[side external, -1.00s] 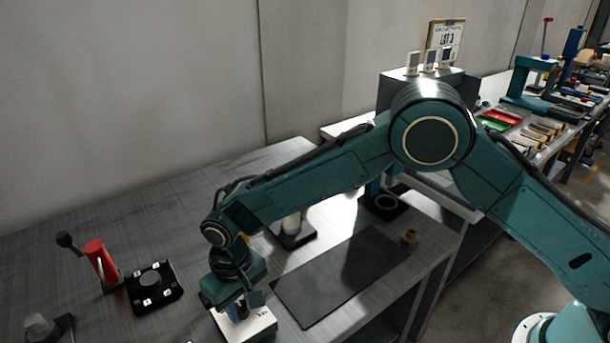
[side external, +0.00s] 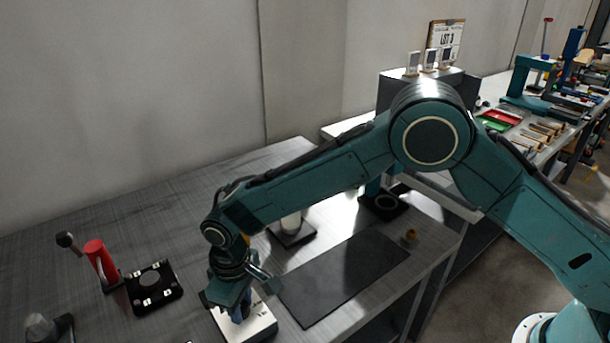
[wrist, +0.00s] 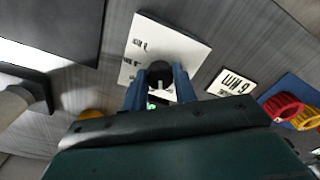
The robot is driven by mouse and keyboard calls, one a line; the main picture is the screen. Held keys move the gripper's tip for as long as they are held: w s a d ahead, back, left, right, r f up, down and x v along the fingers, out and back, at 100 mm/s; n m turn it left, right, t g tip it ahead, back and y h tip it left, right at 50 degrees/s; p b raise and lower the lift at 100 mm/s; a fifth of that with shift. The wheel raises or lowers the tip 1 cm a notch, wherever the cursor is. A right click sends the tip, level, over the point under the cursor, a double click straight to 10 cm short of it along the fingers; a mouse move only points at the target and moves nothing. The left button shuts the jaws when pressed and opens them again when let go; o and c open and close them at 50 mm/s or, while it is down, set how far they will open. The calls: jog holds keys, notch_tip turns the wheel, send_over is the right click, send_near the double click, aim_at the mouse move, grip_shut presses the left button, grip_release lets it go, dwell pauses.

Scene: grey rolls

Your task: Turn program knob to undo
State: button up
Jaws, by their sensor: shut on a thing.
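The program knob (wrist: 159,72) is black with a pale mark on its top. It stands on a white plate (wrist: 150,32) with small printed labels, too small to read surely. The plate also shows in the side external view (side external: 262,323), at the table's front. My gripper (wrist: 160,88) points down over the plate, its two blue fingers shut on the knob from both sides. In the side external view my gripper (side external: 238,310) hides the knob.
A dark mat (side external: 342,275) lies right of the plate. A black block with pale tabs (side external: 154,288) and a red upright cylinder (side external: 100,258) stand to the left. A white printed card (wrist: 232,82) and red rings (wrist: 280,106) lie near the plate in the wrist view.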

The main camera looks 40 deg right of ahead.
jog(key=shift+n, duration=1.4)
jog(key=shift+r, duration=0.1)
jog(key=o, duration=1)
jog(key=shift+c, duration=0.2)
notch_tip(320, 180, up, 14)
